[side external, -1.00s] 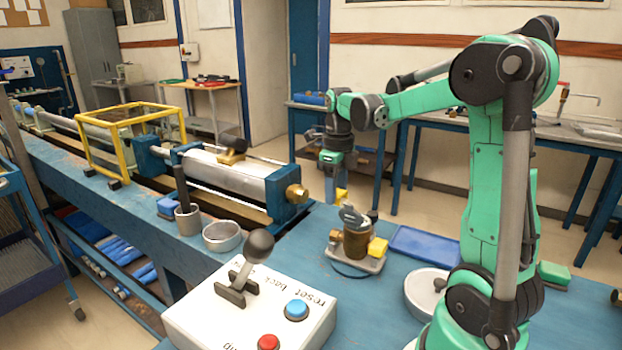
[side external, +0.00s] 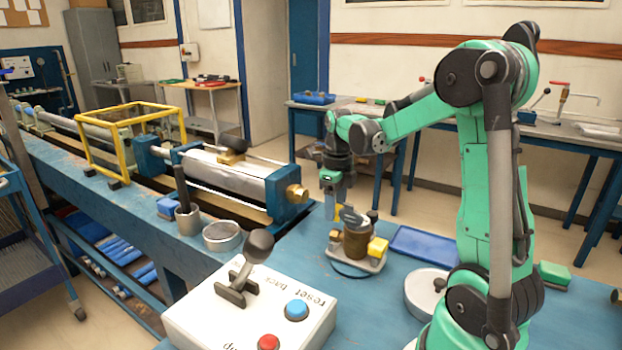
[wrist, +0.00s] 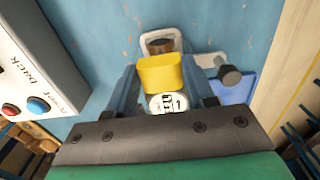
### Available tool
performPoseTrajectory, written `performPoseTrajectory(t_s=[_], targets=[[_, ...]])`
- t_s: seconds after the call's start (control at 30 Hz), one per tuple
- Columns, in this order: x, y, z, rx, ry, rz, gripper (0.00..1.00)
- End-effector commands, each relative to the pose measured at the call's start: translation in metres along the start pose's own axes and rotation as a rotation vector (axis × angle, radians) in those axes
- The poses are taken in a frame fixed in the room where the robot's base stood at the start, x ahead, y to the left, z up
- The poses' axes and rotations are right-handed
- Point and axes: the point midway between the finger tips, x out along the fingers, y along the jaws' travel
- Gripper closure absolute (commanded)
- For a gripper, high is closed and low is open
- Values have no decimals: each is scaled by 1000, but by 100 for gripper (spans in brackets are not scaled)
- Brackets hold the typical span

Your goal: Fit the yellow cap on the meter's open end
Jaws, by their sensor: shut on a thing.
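My gripper (side external: 333,200) is shut on a yellow cap (wrist: 160,73), which sits between the fingertips in the wrist view. In the side view the held cap (side external: 340,211) is small and partly hidden by the fingers. The brown meter (side external: 357,241) stands on a grey base, with its grey lid raised. My gripper is above and to the left of the meter. Another yellow cap (side external: 378,248) is on the meter's right end. The meter's left end (side external: 335,235) shows a brass colour. The white dial (wrist: 168,103) shows just below the held cap in the wrist view.
A blue tray (side external: 425,246) lies right of the meter. The white control box (side external: 250,315) with a lever stands in front. A grey bowl (side external: 222,236) and a cup (side external: 188,220) stand left, near the test bench (side external: 225,175).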

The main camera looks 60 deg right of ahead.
Motion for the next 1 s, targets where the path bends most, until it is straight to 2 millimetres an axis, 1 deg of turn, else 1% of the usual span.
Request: performPoseTrajectory(t_s=[0.3,1.0], targets=[[1,0,0,0,0,0,100],[16,0,0,0,0,0,100]])
